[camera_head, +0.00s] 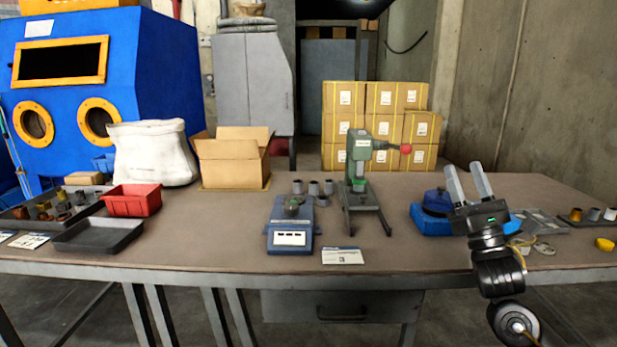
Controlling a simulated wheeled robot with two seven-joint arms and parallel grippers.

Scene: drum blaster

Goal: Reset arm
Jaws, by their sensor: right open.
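My right gripper (468,184) is open and empty, with its two pale fingers pointing up and apart. It is raised at the right side of the workbench (240,239), in front of a blue device with a round top (437,203) and partly hiding it. My right arm comes up from the lower right, in front of the bench's front edge. My left gripper and left arm do not show.
A green press with a red knob (359,171) and a blue scale (289,238) stand mid-bench. A red bin (132,200), black tray (92,236), open cardboard box (232,164) and white sack (153,153) are left. Small parts (593,214) lie far right.

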